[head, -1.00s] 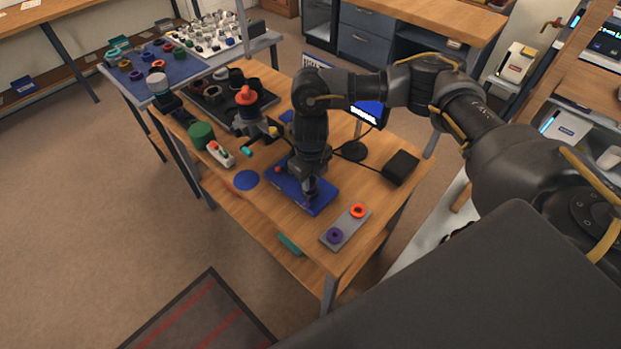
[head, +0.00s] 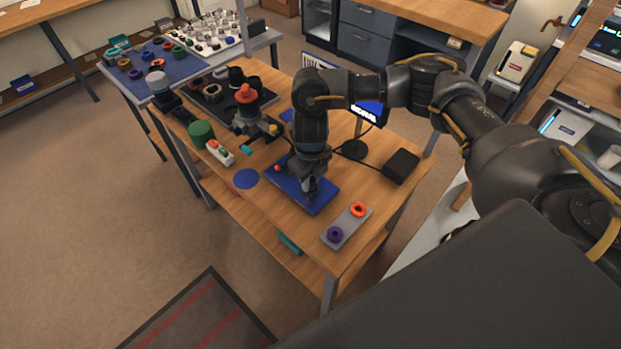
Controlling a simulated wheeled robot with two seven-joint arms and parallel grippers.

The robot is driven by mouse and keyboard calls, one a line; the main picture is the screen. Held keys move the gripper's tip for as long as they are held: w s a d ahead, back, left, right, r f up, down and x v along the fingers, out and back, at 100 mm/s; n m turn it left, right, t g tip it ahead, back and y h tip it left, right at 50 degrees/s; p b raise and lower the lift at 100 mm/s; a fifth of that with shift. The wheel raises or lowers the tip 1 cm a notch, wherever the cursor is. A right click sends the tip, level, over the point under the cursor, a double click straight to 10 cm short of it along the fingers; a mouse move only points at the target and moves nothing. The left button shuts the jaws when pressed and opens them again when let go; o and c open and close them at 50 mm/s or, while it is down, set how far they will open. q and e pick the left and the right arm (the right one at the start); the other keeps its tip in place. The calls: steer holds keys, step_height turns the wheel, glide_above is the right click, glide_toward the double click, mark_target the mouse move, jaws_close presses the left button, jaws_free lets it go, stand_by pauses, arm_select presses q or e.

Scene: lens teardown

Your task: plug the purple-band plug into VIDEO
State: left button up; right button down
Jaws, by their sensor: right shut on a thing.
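My right gripper (head: 311,194) points down over the blue board (head: 322,204) on the wooden bench. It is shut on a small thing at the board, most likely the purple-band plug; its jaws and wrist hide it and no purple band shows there. I cannot tell whether it touches the board or a socket. No VIDEO label is readable. My left gripper is out of view.
A black box (head: 401,166) and a small blue-screened monitor (head: 369,111) stand right of my right arm. A green cylinder (head: 201,133), a white switch box (head: 220,152) and an orange-topped fixture (head: 246,95) stand to the left.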

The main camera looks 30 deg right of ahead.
steer(key=shift+s+f, duration=0.15)
steer(key=shift+f, duration=0.2)
stand_by(0.3)
steer(key=c, duration=1.1)
jaws_free()
step_height(320, 180, up, 11)
steer(key=shift+f+b, duration=0.1)
steer(key=shift+b, duration=0.4)
